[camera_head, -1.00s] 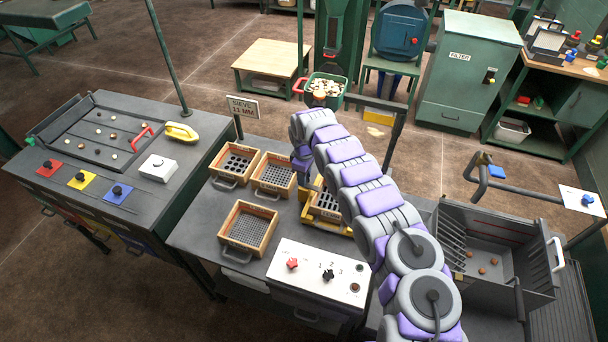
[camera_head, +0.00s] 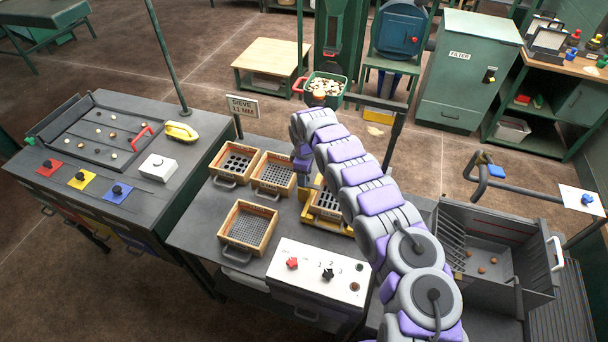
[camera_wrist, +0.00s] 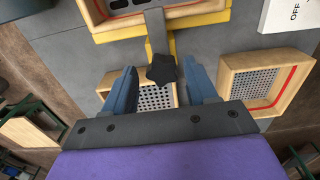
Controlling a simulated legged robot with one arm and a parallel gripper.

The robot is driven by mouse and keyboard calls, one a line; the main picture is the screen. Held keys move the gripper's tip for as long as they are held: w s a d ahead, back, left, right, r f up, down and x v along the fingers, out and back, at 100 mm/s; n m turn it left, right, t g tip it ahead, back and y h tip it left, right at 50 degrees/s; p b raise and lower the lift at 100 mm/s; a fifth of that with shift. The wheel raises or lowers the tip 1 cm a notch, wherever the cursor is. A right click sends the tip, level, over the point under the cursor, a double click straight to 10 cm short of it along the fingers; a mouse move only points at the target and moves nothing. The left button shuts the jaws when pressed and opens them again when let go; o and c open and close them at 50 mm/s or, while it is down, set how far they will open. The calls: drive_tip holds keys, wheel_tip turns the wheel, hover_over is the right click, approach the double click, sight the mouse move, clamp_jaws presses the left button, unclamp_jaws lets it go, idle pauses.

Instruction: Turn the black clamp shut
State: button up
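My gripper (camera_wrist: 160,68) is open, with one blue finger to the left and one to the right of the knob. A gap shows between the knob and each finger; I cannot tell the depth exactly. In the head view my arm hides the clamp, and the yellow frame (camera_head: 309,214) with a wooden sieve in it shows partly beside my arm.
Wooden sieve trays (camera_head: 248,226) stand on the grey bench left of the yellow frame; one lies below the knob in the wrist view (camera_wrist: 155,96). A white control panel (camera_head: 318,272) with red and black knobs is at the bench front. A metal bin (camera_head: 500,250) stands at right.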

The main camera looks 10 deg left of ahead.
drive_tip(key=shift+o, duration=0.3)
drive_tip(key=shift+r, duration=0.15)
wheel_tip(320, 180, up, 17)
drive_tip(key=shift+p, duration=0.4)
idle(0.3)
